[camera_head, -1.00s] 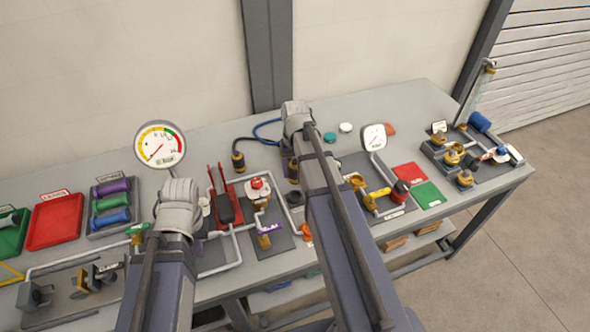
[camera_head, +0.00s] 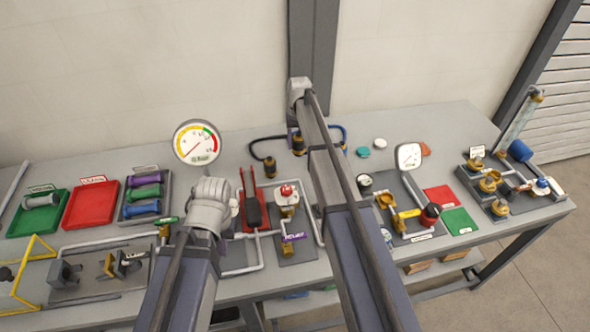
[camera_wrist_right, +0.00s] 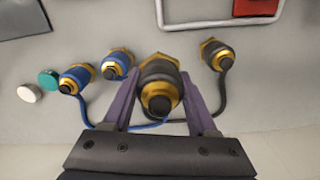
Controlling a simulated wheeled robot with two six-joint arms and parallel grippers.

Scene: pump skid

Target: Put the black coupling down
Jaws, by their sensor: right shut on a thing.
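The black coupling, a dark knurled body with brass ends (camera_wrist_right: 160,84), sits between the purple fingers of my right gripper (camera_wrist_right: 158,100) in the right wrist view. The gripper is shut on it. In the head view the coupling (camera_head: 298,146) shows beside my right arm, over the back of the bench. I cannot tell whether it touches the bench top. A black hose joins it to a second black coupling (camera_wrist_right: 217,53), which also shows in the head view (camera_head: 270,165). My left gripper (camera_head: 218,228) is mostly hidden behind its wrist, so its jaws are unclear.
Two blue-banded couplings (camera_wrist_right: 77,78) on a blue hose lie beside the held one. A teal cap (camera_head: 363,152) and a white cap (camera_head: 380,143) lie at the back. Pipework, a round gauge (camera_head: 197,142) and red tray (camera_head: 92,205) crowd the front and left.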

